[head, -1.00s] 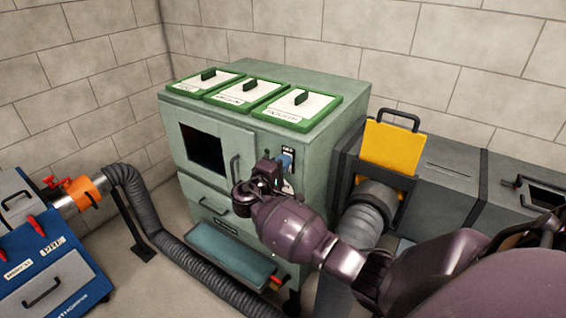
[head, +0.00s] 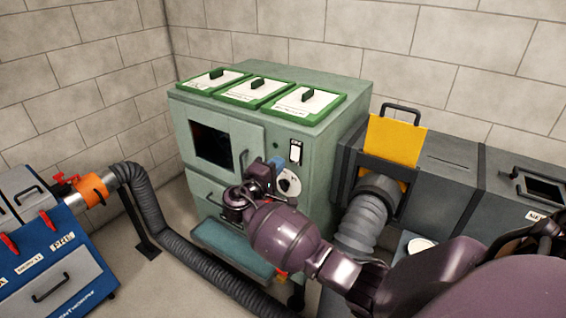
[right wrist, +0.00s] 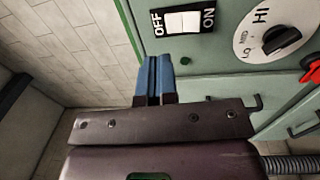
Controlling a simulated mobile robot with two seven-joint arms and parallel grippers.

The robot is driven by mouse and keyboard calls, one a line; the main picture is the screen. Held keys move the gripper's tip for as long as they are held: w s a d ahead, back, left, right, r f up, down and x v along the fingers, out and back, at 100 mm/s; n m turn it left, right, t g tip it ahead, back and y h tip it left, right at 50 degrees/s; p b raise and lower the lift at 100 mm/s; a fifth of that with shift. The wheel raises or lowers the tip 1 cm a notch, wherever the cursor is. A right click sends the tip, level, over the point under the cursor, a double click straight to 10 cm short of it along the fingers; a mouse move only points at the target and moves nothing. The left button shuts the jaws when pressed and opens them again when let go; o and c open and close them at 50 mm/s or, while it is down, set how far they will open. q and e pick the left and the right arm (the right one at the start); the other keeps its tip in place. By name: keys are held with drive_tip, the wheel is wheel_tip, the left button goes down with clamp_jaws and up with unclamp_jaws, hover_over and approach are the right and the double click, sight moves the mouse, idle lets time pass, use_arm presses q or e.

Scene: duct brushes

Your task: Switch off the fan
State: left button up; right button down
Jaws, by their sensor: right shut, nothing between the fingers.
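The green cabinet (head: 325,150) has a white rocker switch (head: 295,152) on its front. In the right wrist view the rocker switch (right wrist: 182,22) lies between the OFF and ON labels; I cannot tell which side is pressed. A round speed dial (head: 289,183) sits below it; in the right wrist view the dial (right wrist: 262,29) shows LO, MED and HI and a black knob. My right gripper (head: 277,164) is shut and empty, left of the switch and dial in the head view. Its blue fingertips (right wrist: 154,62) appear apart from the switch. My left gripper is not in view.
Three green-framed lids (head: 254,94) top the cabinet. A grey hose (head: 190,255) runs along its front to a blue unit (head: 60,262) at left. A yellow plate (head: 395,140) stands in the grey duct (head: 446,170) at right. A red part (right wrist: 312,70) shows near the dial.

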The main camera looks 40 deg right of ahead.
drive_tip(key=v, duration=0.6)
drive_tip(key=shift+r, duration=0.6)
